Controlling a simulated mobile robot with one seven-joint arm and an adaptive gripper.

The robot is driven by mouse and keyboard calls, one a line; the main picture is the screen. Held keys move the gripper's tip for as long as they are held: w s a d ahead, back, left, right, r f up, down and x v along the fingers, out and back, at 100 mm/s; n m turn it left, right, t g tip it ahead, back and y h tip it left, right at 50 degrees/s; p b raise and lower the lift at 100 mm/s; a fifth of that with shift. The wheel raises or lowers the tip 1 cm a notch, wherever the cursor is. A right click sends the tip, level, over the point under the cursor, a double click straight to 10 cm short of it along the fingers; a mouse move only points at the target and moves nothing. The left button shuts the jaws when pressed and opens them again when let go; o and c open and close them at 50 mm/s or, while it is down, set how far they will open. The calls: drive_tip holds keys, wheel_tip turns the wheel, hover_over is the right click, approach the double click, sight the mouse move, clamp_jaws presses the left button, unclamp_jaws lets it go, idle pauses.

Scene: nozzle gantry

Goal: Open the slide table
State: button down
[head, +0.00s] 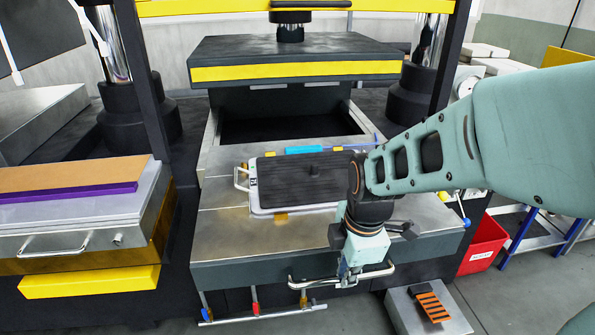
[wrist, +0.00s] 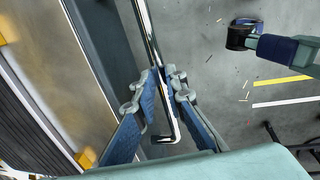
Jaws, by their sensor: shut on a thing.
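The slide table (head: 270,238) is a flat metal plate with a dark front face, standing out in front of the dark opening under the press. Its handle (head: 312,284) is a shiny bar along the front face, and it shows in the wrist view (wrist: 150,40). My gripper (head: 348,278) is at the right part of this handle. In the wrist view my gripper's blue-padded fingers (wrist: 167,95) are closed around the bar near its bent end. The arm hides part of the table's right side.
A dark-topped tray (head: 240,178) with a side handle lies on the slide table. A metal block with orange and purple sheets (head: 70,190) stands at left. A red bin (head: 484,243) and a grey box (head: 400,312) stand at right.

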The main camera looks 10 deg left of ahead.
drive_tip(key=c, duration=2)
unclamp_jaws()
drive_tip(key=shift+a+r, duration=0.1)
drive_tip(key=shift+r, duration=0.1)
drive_tip(key=shift+o, duration=0.2)
drive_tip(key=shift+r, duration=0.1)
wheel_tip(320, 180, up, 8)
drive_tip(key=s, duration=0.1)
drive_tip(key=shift+s+d+f, duration=0.2)
drive_tip(key=shift+f, duration=0.05)
drive_tip(key=shift+f, duration=0.1)
